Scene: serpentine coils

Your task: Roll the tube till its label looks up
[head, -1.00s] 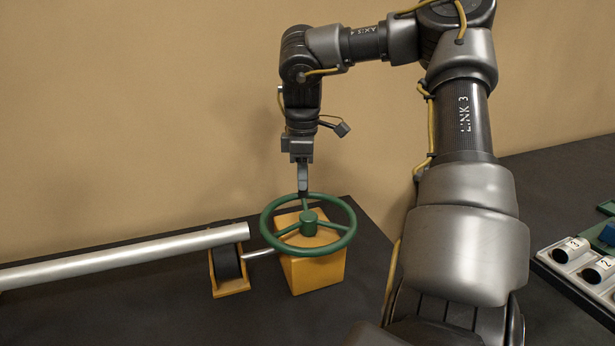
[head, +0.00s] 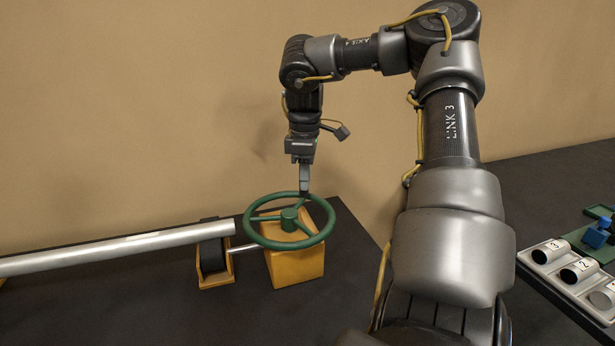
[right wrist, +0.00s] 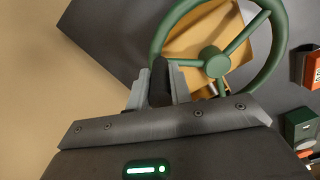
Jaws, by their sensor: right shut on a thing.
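The silver tube (head: 120,248) lies at the left in the head view and runs out of the left edge. Its right end is at a black roller (head: 212,256) in a yellow bracket. No label shows on the visible side of the tube. The green handwheel (head: 289,214) sits above a yellow block (head: 296,264), with a thin shaft (head: 245,247) leading to the roller. My left gripper is not in view.
A beige wall stands close behind. The dark table in front of the yellow block is bare.

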